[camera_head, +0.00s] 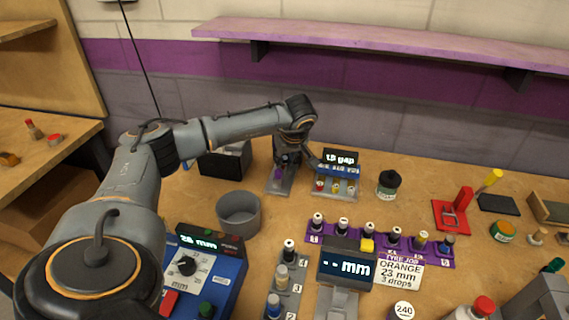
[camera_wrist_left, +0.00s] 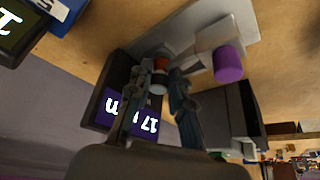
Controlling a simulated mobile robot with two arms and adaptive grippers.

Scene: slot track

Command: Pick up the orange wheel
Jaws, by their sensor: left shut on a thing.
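My left gripper (camera_head: 288,158) reaches over the back of the bench, and its fingers are mostly hidden in the head view. A grey stand (camera_head: 280,187) with a purple knob (camera_wrist_left: 228,63) is close beside the gripper. I cannot tell whether the wheel touches the stand. My right gripper is not in view.
A display reading 17 (camera_wrist_left: 130,115) is behind the fingers. A "1.5 gap" device (camera_head: 340,160) is right of the gripper, and a grey round bin (camera_head: 239,212) stands in front.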

